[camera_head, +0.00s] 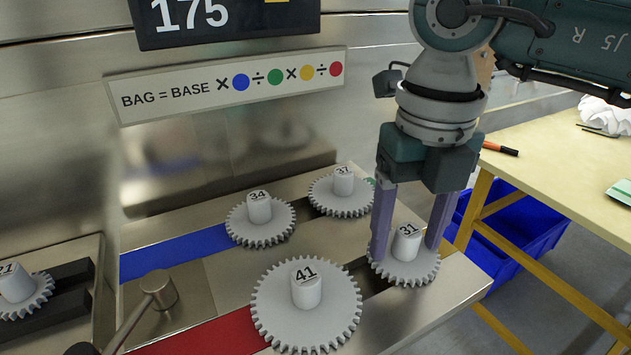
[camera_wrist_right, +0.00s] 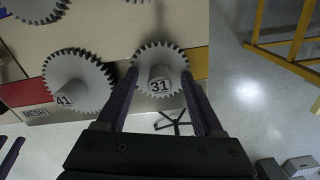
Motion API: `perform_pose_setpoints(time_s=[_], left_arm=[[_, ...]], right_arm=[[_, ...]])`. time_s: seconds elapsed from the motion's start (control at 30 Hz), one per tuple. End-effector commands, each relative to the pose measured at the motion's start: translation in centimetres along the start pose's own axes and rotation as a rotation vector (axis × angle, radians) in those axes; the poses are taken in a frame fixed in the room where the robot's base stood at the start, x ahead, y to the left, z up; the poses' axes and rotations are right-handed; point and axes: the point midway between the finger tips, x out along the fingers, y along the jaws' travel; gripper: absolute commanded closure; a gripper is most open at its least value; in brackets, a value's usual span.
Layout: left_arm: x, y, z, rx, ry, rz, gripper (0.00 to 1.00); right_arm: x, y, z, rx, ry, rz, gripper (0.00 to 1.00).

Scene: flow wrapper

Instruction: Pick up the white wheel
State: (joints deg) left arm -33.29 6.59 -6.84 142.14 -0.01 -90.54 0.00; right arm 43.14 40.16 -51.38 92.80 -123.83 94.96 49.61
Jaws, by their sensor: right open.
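Several pale grey-white toothed wheels with numbered hubs lie on the metal machine top. The wheel marked 31 (camera_head: 412,272) is at the right edge and also shows in the right wrist view (camera_wrist_right: 161,58). My right gripper (camera_head: 405,248) is open above this wheel, pointing down, with its purple fingers on either side of the hub. In the right wrist view the fingertips (camera_wrist_right: 160,82) flank the same hub; contact cannot be told. The wheel marked 41 (camera_head: 306,312) is to its left. Wheels 34 (camera_head: 260,222) and 37 (camera_head: 342,194) are farther back. My left gripper is not seen.
A wheel marked 21 (camera_head: 20,293) sits at the far left. A crank lever (camera_head: 158,290) stands beside the blue (camera_head: 180,252) and red (camera_head: 215,335) strips. A yellow-legged table (camera_head: 560,150) and a blue bin (camera_head: 520,235) are at the right.

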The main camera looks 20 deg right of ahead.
Motion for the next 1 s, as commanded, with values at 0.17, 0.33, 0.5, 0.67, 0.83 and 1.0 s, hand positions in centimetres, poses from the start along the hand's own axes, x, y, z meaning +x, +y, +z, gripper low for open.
perform_pose_setpoints(time_s=[0.17,0.33,0.5,0.67,0.83,1.0], left_arm=[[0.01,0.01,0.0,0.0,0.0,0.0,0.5],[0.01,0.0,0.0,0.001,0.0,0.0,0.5],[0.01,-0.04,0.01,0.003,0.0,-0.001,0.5],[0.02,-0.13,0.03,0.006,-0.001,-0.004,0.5],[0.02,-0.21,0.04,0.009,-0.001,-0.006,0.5],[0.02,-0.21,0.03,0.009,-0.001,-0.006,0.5]], right_arm=[[-0.04,0.01,0.01,0.0,0.0,0.0,0.49],[-0.05,0.01,0.01,0.0,0.0,0.0,0.68],[-0.06,0.0,0.01,0.001,0.0,0.0,0.88],[-0.07,0.0,0.01,0.001,0.0,0.0,1.0],[-0.07,0.0,0.01,0.001,0.0,0.0,1.0],[-0.08,0.01,0.02,0.001,0.0,0.001,1.0]])
